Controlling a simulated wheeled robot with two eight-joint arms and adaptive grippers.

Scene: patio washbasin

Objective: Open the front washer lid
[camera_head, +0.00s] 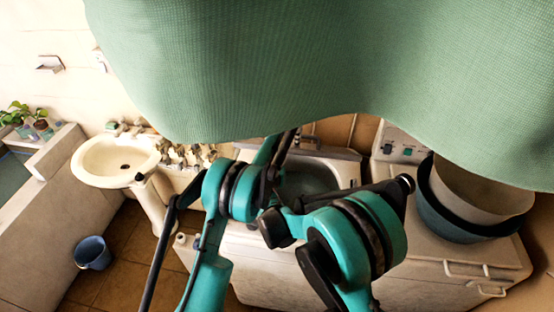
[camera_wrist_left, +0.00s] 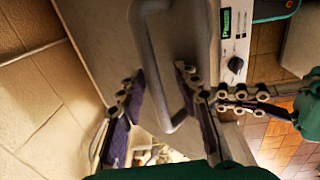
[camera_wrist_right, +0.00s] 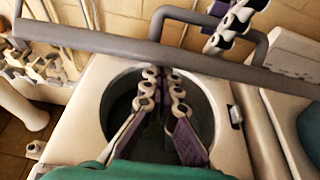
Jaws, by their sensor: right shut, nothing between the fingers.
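The washer (camera_head: 275,258) stands below my arms in the head view. Its round tub opening is uncovered and also shows in the right wrist view (camera_wrist_right: 205,125). The lid shows edge-on as a grey strip (camera_wrist_right: 85,40) across the right wrist view, raised above the tub. Its grey loop handle (camera_wrist_right: 205,15) stands out from it. In the left wrist view the lid's pale face (camera_wrist_left: 100,45) fills the middle. My left gripper (camera_wrist_left: 158,98) is open there, its fingers on either side of the handle (camera_wrist_left: 158,60). My right gripper (camera_wrist_right: 163,78) is shut and empty over the tub.
Green fabric (camera_head: 320,65) covers the top of the head view. Nested tubs (camera_head: 475,195) stand on the machine at right. A sink (camera_head: 115,160) and a blue bucket (camera_head: 93,252) are at left. A tiled wall (camera_wrist_left: 40,90) is close beside the lid.

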